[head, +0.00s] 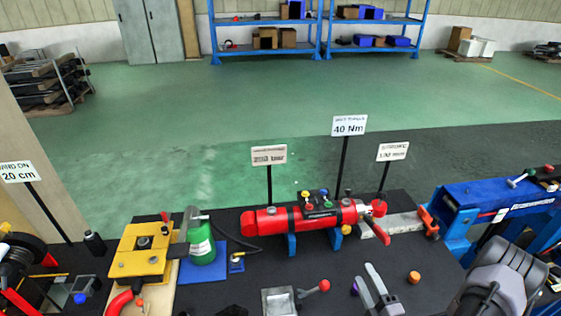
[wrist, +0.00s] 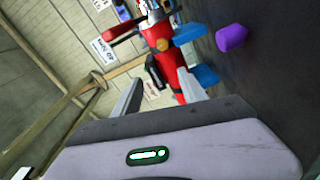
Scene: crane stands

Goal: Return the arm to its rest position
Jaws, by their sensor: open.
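My gripper (head: 374,288) is at the lower right of the head view, above the front part of the black table. Its two grey fingers are apart with nothing between them. In the wrist view my gripper (wrist: 158,92) also shows open, with its fingers pointing toward the red cylinder unit. That red unit (head: 300,217) lies on blue supports on the table in the head view, beyond my gripper. It also shows in the wrist view (wrist: 160,38). My arm comes in from the lower right corner and hides part of the table.
A blue machine (head: 495,200) is at right. Signs on thin posts, such as the 40 Nm sign (head: 349,125), rise behind. An orange knob (head: 414,277) and a purple piece (wrist: 231,38) are near my gripper.

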